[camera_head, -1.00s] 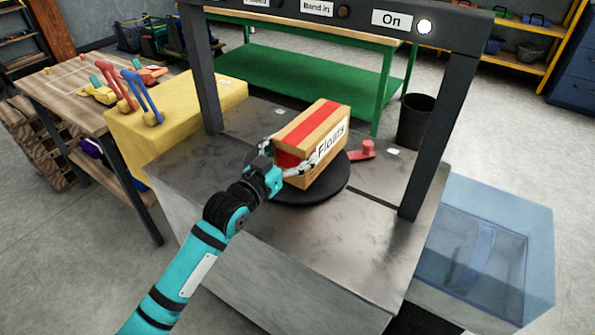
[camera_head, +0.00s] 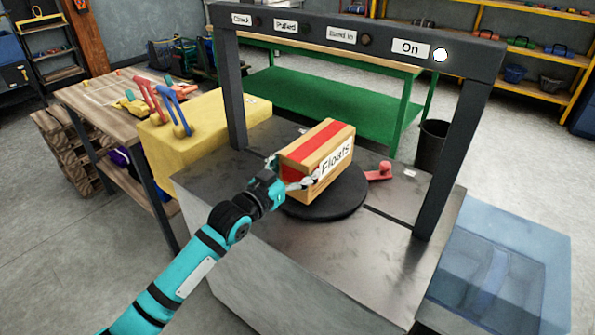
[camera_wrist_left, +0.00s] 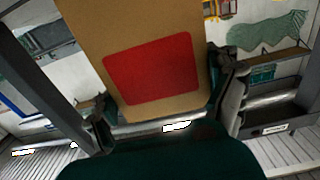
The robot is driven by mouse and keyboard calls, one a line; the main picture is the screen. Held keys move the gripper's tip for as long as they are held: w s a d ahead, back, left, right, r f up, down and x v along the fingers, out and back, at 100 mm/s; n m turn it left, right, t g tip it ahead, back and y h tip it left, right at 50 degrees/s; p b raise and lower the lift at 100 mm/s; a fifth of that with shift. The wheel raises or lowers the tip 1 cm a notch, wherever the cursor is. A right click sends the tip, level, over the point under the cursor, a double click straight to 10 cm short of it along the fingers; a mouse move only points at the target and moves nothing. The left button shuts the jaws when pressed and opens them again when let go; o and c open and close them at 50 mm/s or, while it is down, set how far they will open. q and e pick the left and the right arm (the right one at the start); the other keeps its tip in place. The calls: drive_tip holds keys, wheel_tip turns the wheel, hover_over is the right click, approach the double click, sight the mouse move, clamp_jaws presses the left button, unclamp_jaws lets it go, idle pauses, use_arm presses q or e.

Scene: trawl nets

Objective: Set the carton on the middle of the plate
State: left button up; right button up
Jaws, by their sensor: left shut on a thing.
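The carton (camera_head: 316,160) is a tan box with a red stripe and a white "Floats" label. It is upright at the round black plate (camera_head: 335,207) on the metal machine top; the frames do not settle whether it touches the plate. My left gripper (camera_head: 287,176) is shut on the carton's near left end, with a finger on each side. In the left wrist view the carton (camera_wrist_left: 150,70) fills the space between the fingers, its red patch facing me. The carton hides part of the plate. My right gripper is not in view.
A dark frame (camera_head: 462,150) arches over the machine, its crossbar carrying signs, with a lit lamp by "On". A red lever (camera_head: 379,172) is right of the plate. A yellow box (camera_head: 200,135) with red and blue handles stands left. A clear blue bin (camera_head: 500,270) is at right.

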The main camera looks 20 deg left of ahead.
use_arm(q)
drive_tip(key=w, duration=0.1)
drive_tip(key=w+a, duration=0.1)
drive_tip(key=w, duration=0.1)
drive_tip(key=shift+w, duration=0.3)
drive_tip(key=shift+f, duration=1.8)
drive_tip(key=o, duration=1.5)
drive_tip(key=shift+f, duration=0.3)
drive_tip(key=shift+r, duration=0.25)
drive_tip(key=v, duration=1.2)
